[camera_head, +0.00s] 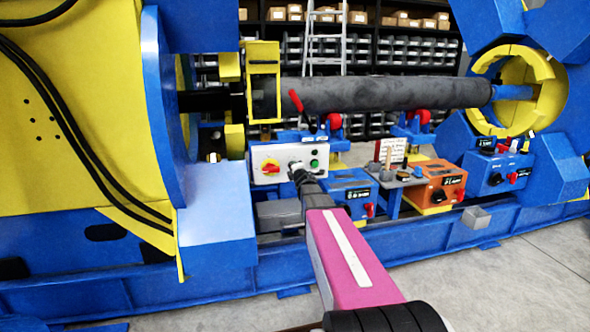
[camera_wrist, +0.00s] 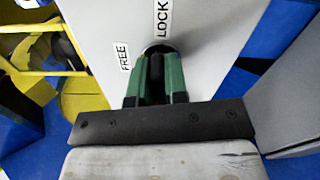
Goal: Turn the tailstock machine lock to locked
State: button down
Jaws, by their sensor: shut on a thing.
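The lock is a dark knob (camera_wrist: 156,62) on a light grey panel (camera_wrist: 105,25), seen in the wrist view. Printed labels FREE (camera_wrist: 124,57) and LOCK (camera_wrist: 163,18) stand beside and above it. The two green fingers of my gripper (camera_wrist: 156,78) are shut on the knob, one on each side. The fingers hide most of the knob, so I cannot tell which label it points to. In the head view, my gripper (camera_head: 298,171) is at the lower part of a light control box (camera_head: 279,152), and the knob is hidden behind it.
The box also bears a red switch on yellow (camera_head: 270,168) and a green button (camera_head: 314,163) close to my gripper. A red-tipped lever (camera_head: 295,100) rises above it. A long grey roller (camera_head: 390,94) spans overhead. Blue and orange (camera_head: 436,185) boxes stand to the right.

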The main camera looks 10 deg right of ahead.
jog(key=shift+f+m, duration=0.1)
jog(key=shift+m, duration=1)
jog(key=c, duration=1.1)
grip_release()
jog(key=shift+c, duration=0.2)
jog(key=shift+s, duration=0.1)
jog(key=s, duration=1)
jog(key=shift+s, duration=0.35)
jog(key=shift+m, duration=0.3)
